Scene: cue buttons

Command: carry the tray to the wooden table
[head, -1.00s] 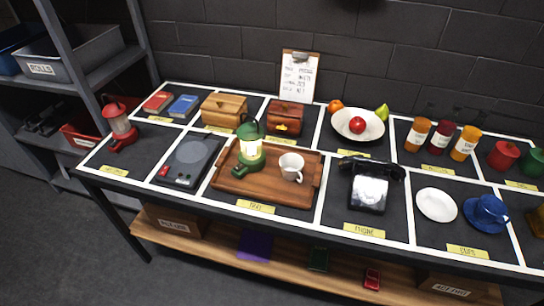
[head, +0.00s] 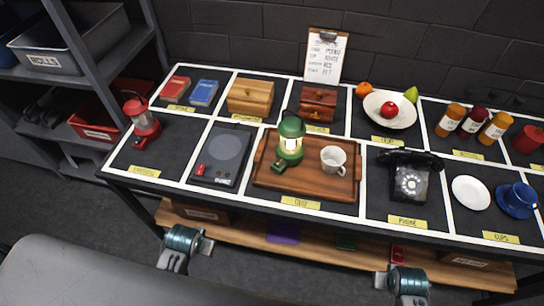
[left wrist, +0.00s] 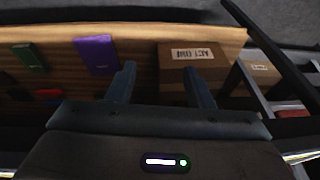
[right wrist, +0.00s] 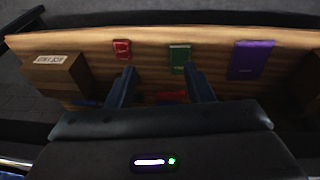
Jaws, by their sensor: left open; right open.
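The wooden tray (head: 334,186) lies on the black table in its own taped cell, above a yellow label. A green lantern (head: 289,142) and a white mug (head: 334,159) stand upright on it. My left gripper (head: 172,266) is open and empty in front of the table, below its top and left of the tray. My right gripper (head: 405,298) is open and empty in front of the table, to the right of the tray. The left wrist view (left wrist: 158,75) and right wrist view (right wrist: 160,75) show both pairs of fingers apart, facing the lower shelf. No separate wooden table is visible.
A hot plate (head: 221,155) and red lantern (head: 141,118) lie left of the tray; a black phone (head: 410,180) lies right. A fruit bowl (head: 390,109) and wooden boxes (head: 250,95) stand behind. The lower wooden shelf (head: 330,250) holds boxes and books.

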